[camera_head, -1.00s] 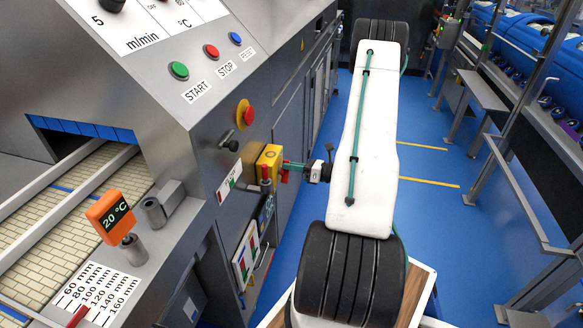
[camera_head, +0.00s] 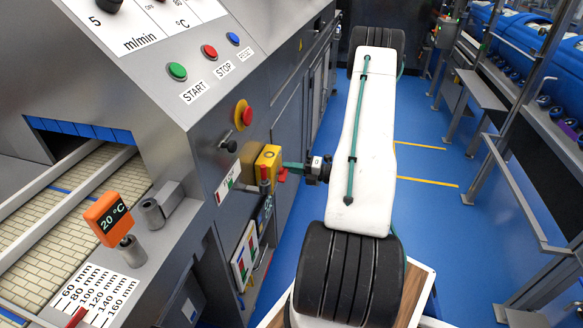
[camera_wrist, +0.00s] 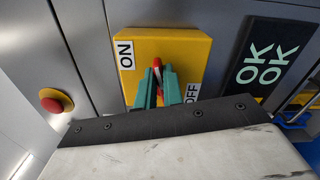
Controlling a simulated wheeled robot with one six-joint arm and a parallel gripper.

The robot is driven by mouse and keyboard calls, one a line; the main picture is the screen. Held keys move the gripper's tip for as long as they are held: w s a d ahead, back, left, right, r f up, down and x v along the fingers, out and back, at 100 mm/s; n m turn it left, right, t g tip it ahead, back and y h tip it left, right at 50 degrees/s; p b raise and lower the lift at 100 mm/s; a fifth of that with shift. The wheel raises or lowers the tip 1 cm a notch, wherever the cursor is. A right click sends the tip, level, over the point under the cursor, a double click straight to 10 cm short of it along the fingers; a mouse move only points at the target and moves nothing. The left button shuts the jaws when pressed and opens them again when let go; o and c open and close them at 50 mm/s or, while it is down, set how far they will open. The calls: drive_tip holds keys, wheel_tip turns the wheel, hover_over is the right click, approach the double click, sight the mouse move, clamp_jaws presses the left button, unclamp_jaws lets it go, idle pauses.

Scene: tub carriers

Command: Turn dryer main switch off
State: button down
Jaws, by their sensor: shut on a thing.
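The dryer main switch is a yellow box (camera_head: 266,160) on the machine's grey side panel. In the wrist view the yellow box (camera_wrist: 190,52) carries an ON label (camera_wrist: 126,55) at its left and an OFF label (camera_wrist: 192,91) at its lower right. Its red handle with a pale tip (camera_wrist: 157,66) stands between the two green fingers of my gripper (camera_wrist: 157,84). The gripper is shut on the handle, which points up the picture, slightly tilted. The fingers hide the handle's lower part. In the head view my gripper (camera_head: 288,168) reaches the box from the right.
A red emergency button on a yellow base (camera_head: 243,114) sits above the switch; it also shows in the wrist view (camera_wrist: 53,103). Green (camera_head: 177,71), red (camera_head: 209,51) and blue (camera_head: 233,39) buttons are higher up. Blue floor (camera_head: 420,215) is free to the right.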

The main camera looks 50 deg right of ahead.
drive_tip(key=shift+a+f+m, duration=0.2)
drive_tip(key=shift+f+m, duration=0.05)
drive_tip(key=shift+m, duration=0.45)
drive_tip(key=shift+a+f+m, duration=0.2)
drive_tip(key=shift+f+m, duration=0.05)
drive_tip(key=shift+m, duration=0.45)
drive_tip(key=c, duration=1.5)
unclamp_jaws()
drive_tip(key=shift+w, duration=0.1)
drive_tip(key=shift+r, duration=0.1)
drive_tip(key=shift+d, duration=0.2)
drive_tip(key=v, duration=0.8)
